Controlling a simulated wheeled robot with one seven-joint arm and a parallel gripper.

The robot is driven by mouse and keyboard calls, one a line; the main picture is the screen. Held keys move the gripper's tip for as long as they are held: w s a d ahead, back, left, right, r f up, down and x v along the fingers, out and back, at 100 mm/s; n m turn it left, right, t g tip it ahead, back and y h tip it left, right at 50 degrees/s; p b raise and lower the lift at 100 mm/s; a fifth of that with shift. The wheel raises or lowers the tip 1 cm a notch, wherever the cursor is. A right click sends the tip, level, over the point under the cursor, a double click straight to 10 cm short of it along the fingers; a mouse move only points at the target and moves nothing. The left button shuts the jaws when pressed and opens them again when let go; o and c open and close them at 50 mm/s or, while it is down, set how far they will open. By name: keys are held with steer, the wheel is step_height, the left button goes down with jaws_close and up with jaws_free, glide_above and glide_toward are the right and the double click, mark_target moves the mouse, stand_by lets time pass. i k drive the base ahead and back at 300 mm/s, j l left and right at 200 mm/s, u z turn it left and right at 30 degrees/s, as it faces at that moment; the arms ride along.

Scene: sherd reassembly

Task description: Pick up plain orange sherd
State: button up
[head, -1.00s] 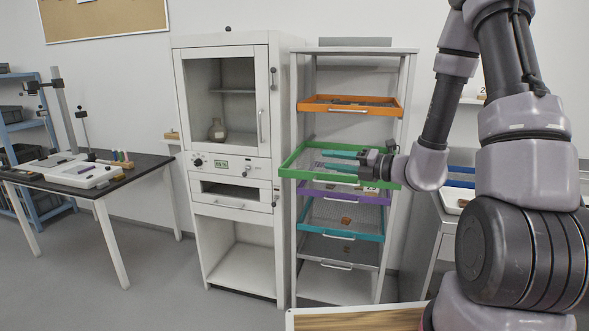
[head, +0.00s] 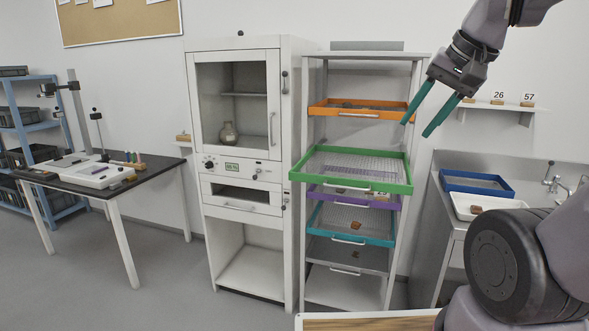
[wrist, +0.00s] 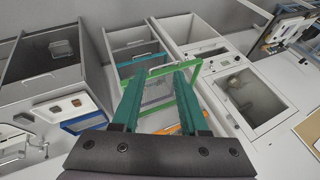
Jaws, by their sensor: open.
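My gripper (head: 415,129) is open and empty, its two teal fingers pointing down-left, raised in front of the right side of the drying rack. It also shows in the wrist view (wrist: 159,73). An orange-brown sherd (head: 355,225) lies in the teal tray of the rack, well below my gripper. Another brownish sherd (head: 475,209) lies in the white tray by the sink. At this size I cannot tell which is the plain orange one. The wrist view shows a dark sherd (wrist: 55,108) and a reddish one (wrist: 76,102) in that white tray.
The green tray (head: 352,184) is pulled out from the rack, its mesh looking bare. Orange (head: 358,115), purple (head: 352,199) and teal (head: 349,237) trays share the rack. A white cabinet (head: 247,231) stands left. The blue tray (head: 478,192) and white tray (head: 456,212) are at the right.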

mark_target(476, 210)
steer(key=z, duration=1.05)
